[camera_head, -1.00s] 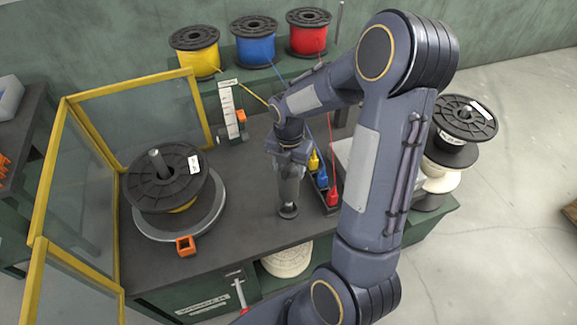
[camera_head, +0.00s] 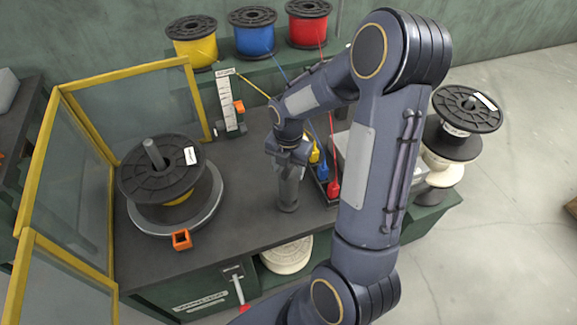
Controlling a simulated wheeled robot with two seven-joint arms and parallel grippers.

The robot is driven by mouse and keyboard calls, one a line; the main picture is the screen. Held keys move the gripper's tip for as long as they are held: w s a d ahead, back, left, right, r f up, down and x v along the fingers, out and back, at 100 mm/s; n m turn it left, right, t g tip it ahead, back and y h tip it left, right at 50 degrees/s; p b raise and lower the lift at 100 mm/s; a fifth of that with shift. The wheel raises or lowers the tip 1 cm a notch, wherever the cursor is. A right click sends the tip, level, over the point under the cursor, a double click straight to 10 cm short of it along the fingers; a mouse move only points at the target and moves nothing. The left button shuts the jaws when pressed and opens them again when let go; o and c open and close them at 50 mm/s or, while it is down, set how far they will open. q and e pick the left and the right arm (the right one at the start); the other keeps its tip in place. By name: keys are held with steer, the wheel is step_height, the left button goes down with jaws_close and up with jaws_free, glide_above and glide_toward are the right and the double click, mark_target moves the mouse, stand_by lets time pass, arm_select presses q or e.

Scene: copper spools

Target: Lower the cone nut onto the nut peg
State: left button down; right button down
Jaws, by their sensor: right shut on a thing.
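My right gripper (camera_head: 288,185) points straight down over the middle of the dark workbench. It is shut on the cone nut, which its fingers mostly hide. A small dark round piece (camera_head: 288,207) shows at the fingertips, close to the bench top; I cannot tell whether it is the nut or the peg. The nut peg is not clearly visible, so contact between nut and peg cannot be told. My left gripper is not in view.
A large black spool (camera_head: 147,172) sits on a grey turntable (camera_head: 206,208) at left, with an orange block (camera_head: 181,239) in front. Yellow-framed panels (camera_head: 52,160) stand left. Yellow, blue and red plugs (camera_head: 333,188) sit right of the gripper. Stacked spools (camera_head: 467,110) stand right.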

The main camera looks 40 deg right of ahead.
steer(key=shift+f+b, duration=1.4)
steer(key=shift+f, duration=0.6)
steer(key=shift+c, duration=2.3)
jaws_free()
steer(key=shift+r, duration=0.1)
step_height(320, 180, up, 8)
steer(key=shift+f, duration=0.15)
